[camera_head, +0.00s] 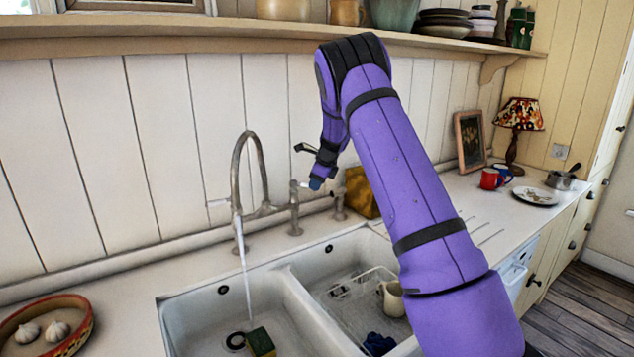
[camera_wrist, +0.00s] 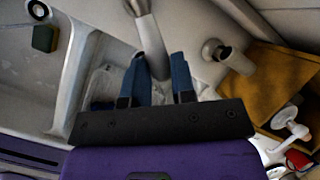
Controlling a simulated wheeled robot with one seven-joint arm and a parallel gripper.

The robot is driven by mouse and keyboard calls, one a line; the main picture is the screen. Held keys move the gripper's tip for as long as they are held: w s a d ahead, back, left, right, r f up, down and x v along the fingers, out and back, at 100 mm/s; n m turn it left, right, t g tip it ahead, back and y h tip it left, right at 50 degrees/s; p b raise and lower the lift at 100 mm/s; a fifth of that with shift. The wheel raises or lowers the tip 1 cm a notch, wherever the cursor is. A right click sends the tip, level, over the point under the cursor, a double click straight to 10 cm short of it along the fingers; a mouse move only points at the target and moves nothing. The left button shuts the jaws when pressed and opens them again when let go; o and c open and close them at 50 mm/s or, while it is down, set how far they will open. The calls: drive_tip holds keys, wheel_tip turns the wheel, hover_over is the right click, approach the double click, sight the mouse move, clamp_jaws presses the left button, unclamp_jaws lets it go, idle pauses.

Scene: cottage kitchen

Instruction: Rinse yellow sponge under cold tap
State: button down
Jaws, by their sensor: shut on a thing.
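The yellow sponge (camera_head: 261,341), with a dark green side, lies in the left sink basin (camera_head: 188,319). It also shows in the wrist view (camera_wrist: 44,38). Water (camera_head: 243,265) runs from the curved tap spout (camera_head: 239,165) and falls close beside the sponge; I cannot tell whether it touches it. My gripper (camera_head: 316,184) is above the right side of the tap, away from the sponge. In the wrist view its blue fingers (camera_wrist: 159,80) are on either side of a grey metal tap part (camera_wrist: 150,40), seemingly the right handle. The grip itself is partly hidden.
The right basin (camera_head: 320,270) holds a wire rack, a cream jug (camera_head: 392,298) and something dark blue. A mustard-yellow box (camera_head: 362,194) stands behind the sink, close to my gripper. A shelf (camera_head: 200,35) runs above. A garlic bowl (camera_head: 75,330) stands at left.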

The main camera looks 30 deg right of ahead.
drive_tip(key=shift+r, duration=0.1)
idle(0.5)
drive_tip(key=c, duration=0.9)
unclamp_jaws()
drive_tip(key=shift+c, duration=0.2)
drive_tip(key=shift+s, duration=0.1)
drive_tip(key=v, duration=1)
drive_tip(key=shift+s+r, duration=0.15)
drive_tip(key=shift+r, duration=0.15)
drive_tip(key=shift+a, duration=0.1)
